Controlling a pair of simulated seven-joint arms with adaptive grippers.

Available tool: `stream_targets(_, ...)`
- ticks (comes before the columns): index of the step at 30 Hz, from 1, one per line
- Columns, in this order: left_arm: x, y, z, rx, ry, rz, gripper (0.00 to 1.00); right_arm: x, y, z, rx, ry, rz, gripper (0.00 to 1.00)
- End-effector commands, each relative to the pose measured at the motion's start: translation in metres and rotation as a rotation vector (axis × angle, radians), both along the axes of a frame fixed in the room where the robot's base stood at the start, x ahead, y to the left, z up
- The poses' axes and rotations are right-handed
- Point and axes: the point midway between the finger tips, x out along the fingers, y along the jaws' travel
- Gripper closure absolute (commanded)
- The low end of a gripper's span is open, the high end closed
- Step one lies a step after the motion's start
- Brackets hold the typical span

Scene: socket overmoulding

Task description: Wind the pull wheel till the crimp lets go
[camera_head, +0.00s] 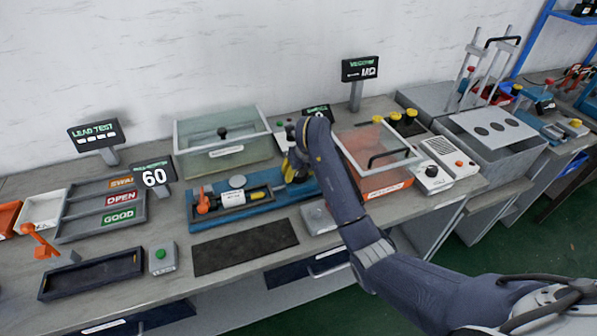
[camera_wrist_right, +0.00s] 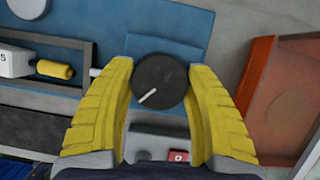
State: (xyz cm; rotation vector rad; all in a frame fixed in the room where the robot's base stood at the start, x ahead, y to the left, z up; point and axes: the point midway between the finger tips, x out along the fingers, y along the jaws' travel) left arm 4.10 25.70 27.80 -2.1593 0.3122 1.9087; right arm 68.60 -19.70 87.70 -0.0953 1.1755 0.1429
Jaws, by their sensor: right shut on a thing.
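The pull wheel (camera_wrist_right: 160,82) is a round black knob with a white pointer line, aimed toward its lower left in the right wrist view. My right gripper (camera_wrist_right: 160,72) is shut on it, with one yellow finger on each side of the rim. In the head view the right gripper (camera_head: 297,165) sits at the right end of the blue pull tester (camera_head: 205,221), and my arm hides most of the wheel there. The tester's tray holds a labelled white block (camera_head: 233,198) and an orange part (camera_head: 203,199). A small display (camera_head: 153,177) reads 60. I cannot make out the crimp itself.
Sorting bins (camera_head: 101,215) marked OPEN and GOOD stand at the left, near a black tray (camera_head: 91,275) and a green-button box (camera_head: 162,258). An orange case (camera_head: 388,184) with a clear lid is close to the right of my gripper. A dark mat (camera_head: 245,246) lies bare in front.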

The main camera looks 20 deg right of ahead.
Motion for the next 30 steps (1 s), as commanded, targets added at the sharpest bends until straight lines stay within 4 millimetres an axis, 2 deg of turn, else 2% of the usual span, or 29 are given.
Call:
stream_targets(1,0.0001,0.0000,0.0000,0.000,0.000,0.000,0.56,0.0000,0.0000,0.0000,0.000,0.000,0.000,0.66)
stream_targets(4,0.0001,0.0000,0.0000,0.000,0.000,0.000,0.56,0.0000,0.0000,0.0000,0.000,0.000,0.000,0.76)
stream_targets(14,0.0002,-0.0001,0.0000,0.000,0.000,0.000,0.56,-0.0001,0.0008,-0.0003,0.002,0.000,-0.031,0.77)
stream_targets(30,0.0003,0.0001,0.0000,0.000,0.000,0.000,0.56,-0.0005,0.0017,-0.0008,0.003,0.002,-0.368,0.77)
